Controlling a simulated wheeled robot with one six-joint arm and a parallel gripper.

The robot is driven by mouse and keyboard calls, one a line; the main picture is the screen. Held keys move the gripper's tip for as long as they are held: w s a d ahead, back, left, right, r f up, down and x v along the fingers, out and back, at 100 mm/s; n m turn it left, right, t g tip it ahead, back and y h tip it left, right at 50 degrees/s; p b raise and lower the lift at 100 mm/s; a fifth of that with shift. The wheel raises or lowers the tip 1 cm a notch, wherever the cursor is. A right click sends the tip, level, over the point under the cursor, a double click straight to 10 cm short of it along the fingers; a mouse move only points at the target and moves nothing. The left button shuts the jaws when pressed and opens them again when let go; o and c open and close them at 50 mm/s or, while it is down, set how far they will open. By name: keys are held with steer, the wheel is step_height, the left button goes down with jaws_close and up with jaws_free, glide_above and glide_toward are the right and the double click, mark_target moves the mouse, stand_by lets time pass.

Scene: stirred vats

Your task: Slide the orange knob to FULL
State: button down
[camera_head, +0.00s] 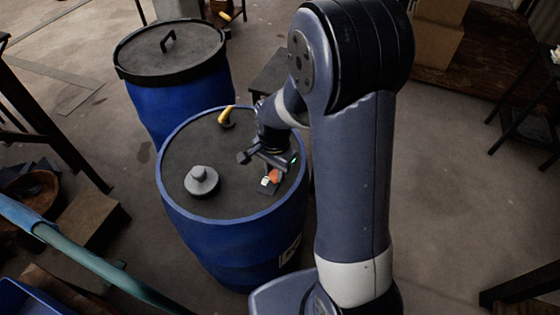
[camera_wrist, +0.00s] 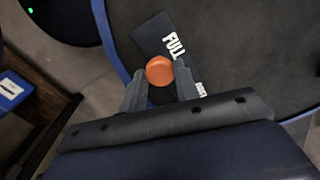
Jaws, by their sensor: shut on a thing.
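The orange knob (camera_wrist: 160,70) sits on a dark slider plate with white lettering. The plate (camera_wrist: 151,34) reads FULL near its far end in the wrist view, and a second word near the gripper is partly hidden. My gripper (camera_wrist: 160,82) is shut on the knob, one finger on each side. In the head view the knob (camera_head: 273,176) shows just below my gripper (camera_head: 270,167), on the lid of the nearer blue vat (camera_head: 233,245). The knob appears beside the FULL lettering; its exact place along the slot is hidden.
On the same lid stand a grey round cap (camera_head: 201,181) at the left and a yellow-handled lever (camera_head: 227,116) at the back. A second blue vat (camera_head: 180,105) with a black lid stands behind. Teal pipe (camera_head: 95,262) crosses the lower left.

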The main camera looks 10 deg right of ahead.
mark_target(274, 175)
steer(key=shift+s+a, duration=0.1)
steer(key=shift+s, duration=0.05)
steer(key=c, duration=1.1)
jaws_free()
steer(key=shift+o, duration=0.2)
steer(key=shift+r, duration=0.1)
step_height(274, 175, up, 11)
steer(key=shift+f, duration=0.2)
